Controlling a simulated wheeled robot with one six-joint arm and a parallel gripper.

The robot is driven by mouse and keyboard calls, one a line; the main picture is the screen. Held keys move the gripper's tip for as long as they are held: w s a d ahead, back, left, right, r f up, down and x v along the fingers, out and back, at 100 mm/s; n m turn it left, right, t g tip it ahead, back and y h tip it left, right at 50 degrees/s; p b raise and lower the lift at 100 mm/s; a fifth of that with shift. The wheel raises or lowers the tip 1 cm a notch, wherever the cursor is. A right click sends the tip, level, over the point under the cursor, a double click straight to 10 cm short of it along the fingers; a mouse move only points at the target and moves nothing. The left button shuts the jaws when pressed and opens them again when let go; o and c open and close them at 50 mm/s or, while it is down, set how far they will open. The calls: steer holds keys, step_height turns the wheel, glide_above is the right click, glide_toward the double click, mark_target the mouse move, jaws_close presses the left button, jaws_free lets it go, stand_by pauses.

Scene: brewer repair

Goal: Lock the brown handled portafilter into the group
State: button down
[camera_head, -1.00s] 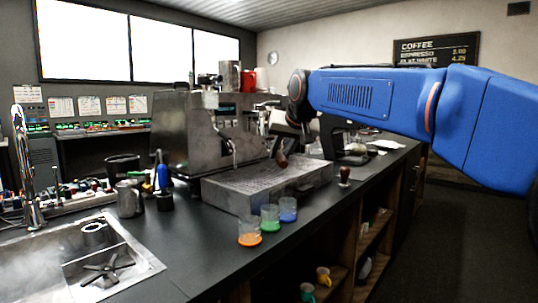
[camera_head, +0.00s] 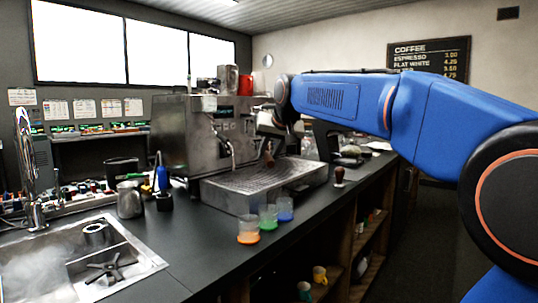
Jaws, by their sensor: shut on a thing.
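The espresso machine (camera_head: 172,130) stands on the dark counter, its steel front facing right, with a drip tray (camera_head: 262,184) below. My gripper (camera_head: 270,138) is at the right part of the machine's front, above the drip tray, shut on the brown handled portafilter. The portafilter's brown handle (camera_head: 268,156) shows just below the gripper, pointing down. Its basket and the group are hidden or too small to make out, so I cannot tell whether they touch.
Cups with orange (camera_head: 248,232), green (camera_head: 268,217) and blue (camera_head: 285,209) bases stand before the drip tray. A tamper (camera_head: 339,176) stands to its right. A steel pitcher (camera_head: 130,200) and a sink (camera_head: 80,265) are at left.

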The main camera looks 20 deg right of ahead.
mark_target(270, 144)
steer(key=shift+w+d, duration=0.15)
steer(key=shift+w, duration=1.15)
steer(key=shift+w+d, duration=0.15)
steer(key=shift+w, duration=1.15)
steer(key=shift+r, duration=1.75)
stand_by(3.0)
steer(key=shift+d, duration=0.1)
steer(key=shift+w+d+n+g+y, duration=0.1)
steer(key=shift+d+n+g+y, duration=0.2)
steer(key=shift+d+n+y, duration=1.05)
